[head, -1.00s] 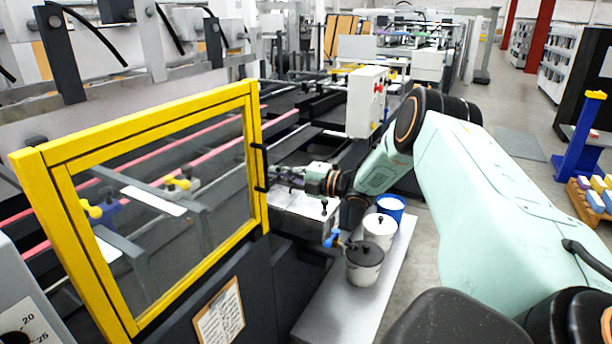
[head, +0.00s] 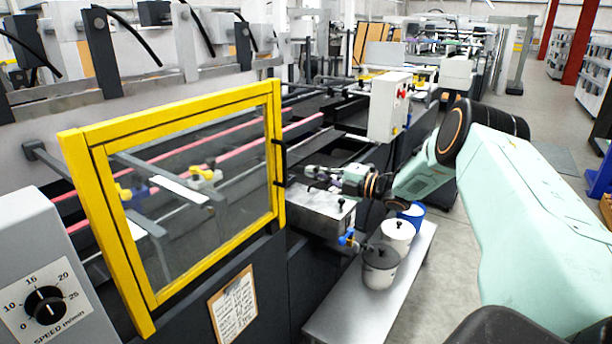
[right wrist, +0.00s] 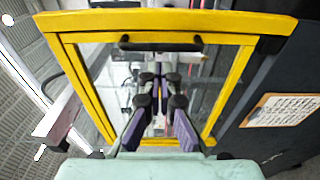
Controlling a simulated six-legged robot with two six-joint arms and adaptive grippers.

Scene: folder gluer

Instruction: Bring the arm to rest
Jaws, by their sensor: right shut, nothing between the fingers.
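My right arm comes in from the right in the head view. In the right wrist view the gripper fingers (right wrist: 158,84) are close together and empty, in front of the guard's clear pane. The guard's yellow frame (right wrist: 170,20) and a black handle cross the top of that view. My left gripper is not in view.
Three pots stand on a metal shelf (head: 340,318) below the arm: a dark-lidded pot (head: 380,266), a white-lidded pot (head: 397,233) and a blue one (head: 413,213). A speed dial box (head: 45,290) is at the left. A grey control box (head: 388,108) stands behind the gripper. A clipboard (head: 233,305) hangs below the guard.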

